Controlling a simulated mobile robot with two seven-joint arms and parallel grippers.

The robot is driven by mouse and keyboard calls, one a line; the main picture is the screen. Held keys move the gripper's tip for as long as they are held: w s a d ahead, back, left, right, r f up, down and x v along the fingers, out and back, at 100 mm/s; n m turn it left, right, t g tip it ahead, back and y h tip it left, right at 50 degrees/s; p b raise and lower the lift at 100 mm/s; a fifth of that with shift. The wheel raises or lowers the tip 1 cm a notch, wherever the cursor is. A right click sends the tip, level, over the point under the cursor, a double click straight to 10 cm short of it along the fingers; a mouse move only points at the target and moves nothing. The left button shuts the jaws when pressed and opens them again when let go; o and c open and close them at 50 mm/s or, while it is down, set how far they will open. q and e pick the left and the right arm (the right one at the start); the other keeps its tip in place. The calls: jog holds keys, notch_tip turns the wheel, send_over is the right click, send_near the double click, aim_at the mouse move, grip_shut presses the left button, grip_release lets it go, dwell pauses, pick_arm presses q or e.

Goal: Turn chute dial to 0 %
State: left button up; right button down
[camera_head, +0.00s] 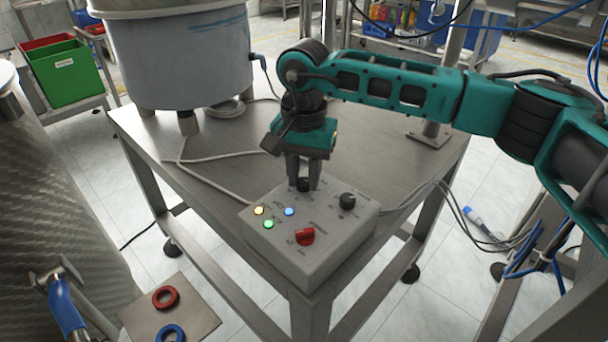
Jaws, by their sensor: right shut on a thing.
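A grey control box (335,240) sits at the front corner of the metal table. Its top bears a black dial (347,201) on the right, a red switch (305,236) at the front and several small lit lamps at the left. A second black dial (304,185) sits at the back of the panel. My right gripper (303,182) points straight down over this second dial and is shut on it, its fingers on both sides. The fingers hide much of the dial, and its pointer and scale cannot be read. My left gripper is not in view.
The metal table (370,150) is mostly bare, with a grey cable (215,178) across its left part. A large metal bowl feeder (180,60) stands at the back left. A green bin (68,75) is beyond it. Red (165,297) and blue (170,333) rings lie on a plate at lower left.

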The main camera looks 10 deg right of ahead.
aim_at(304, 181)
jog(key=shift+n, duration=0.6)
jog(key=c, duration=0.9)
grip_release()
jog(key=shift+o, duration=0.2)
notch_tip(304, 181, up, 13)
jog(key=p, duration=0.2)
jog(key=shift+s, duration=0.1)
